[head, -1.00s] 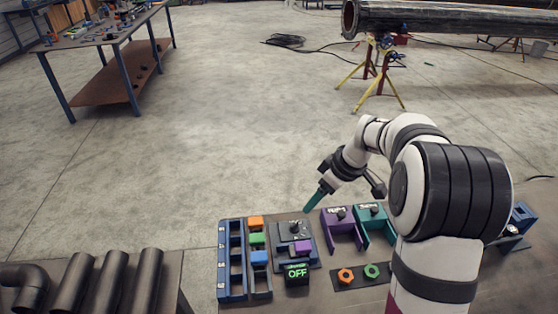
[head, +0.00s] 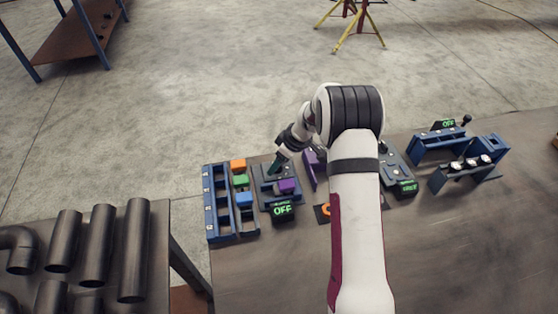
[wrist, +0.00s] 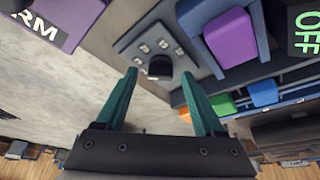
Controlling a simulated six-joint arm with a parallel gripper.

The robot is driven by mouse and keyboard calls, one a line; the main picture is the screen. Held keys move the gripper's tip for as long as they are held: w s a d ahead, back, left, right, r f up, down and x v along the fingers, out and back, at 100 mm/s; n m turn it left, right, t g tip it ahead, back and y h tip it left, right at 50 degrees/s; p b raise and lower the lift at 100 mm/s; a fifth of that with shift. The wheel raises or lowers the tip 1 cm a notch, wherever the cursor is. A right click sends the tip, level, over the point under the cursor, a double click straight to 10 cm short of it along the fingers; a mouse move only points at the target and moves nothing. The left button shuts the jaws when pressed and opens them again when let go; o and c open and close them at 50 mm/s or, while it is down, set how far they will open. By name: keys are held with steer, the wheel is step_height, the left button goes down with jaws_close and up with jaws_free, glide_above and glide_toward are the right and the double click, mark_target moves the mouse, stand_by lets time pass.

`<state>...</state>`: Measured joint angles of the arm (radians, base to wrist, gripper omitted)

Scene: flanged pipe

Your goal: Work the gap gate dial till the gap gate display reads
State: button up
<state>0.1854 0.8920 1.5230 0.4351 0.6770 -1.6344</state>
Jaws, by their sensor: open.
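In the head view, my gripper (head: 274,172) covers this dial. In the wrist view, my gripper (wrist: 158,82) is open, with one teal finger to each side of the dial; I cannot tell whether they touch it. A black display (head: 282,211) at the front of this unit reads OFF in green; it also shows at the wrist view's right edge (wrist: 312,32). Its small label is too small to read, so I cannot confirm it is the gap gate.
A purple block (head: 288,186) sits on the same unit. A blue rack (head: 217,202) and orange, green and blue blocks stand to its left. A purple bracket (wrist: 66,18) is close on the other side. Other units with green displays (head: 406,187) stand right. The bench front is clear.

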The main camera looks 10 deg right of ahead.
jaws_close()
stand_by(0.4)
steer(key=m, duration=0.2)
steer(key=m+h, duration=0.1)
steer(key=m, duration=0.1)
steer(key=shift+s+a+m+t+h, duration=0.1)
steer(key=shift+m+t+h, duration=0.2)
steer(key=shift+t, duration=0.1)
steer(key=shift+a+m+t+h, duration=0.1)
steer(key=shift+m+t+h, duration=0.4)
steer(key=shift+m, duration=1.4)
steer(key=shift+m+g+h, duration=0.3)
jaws_free()
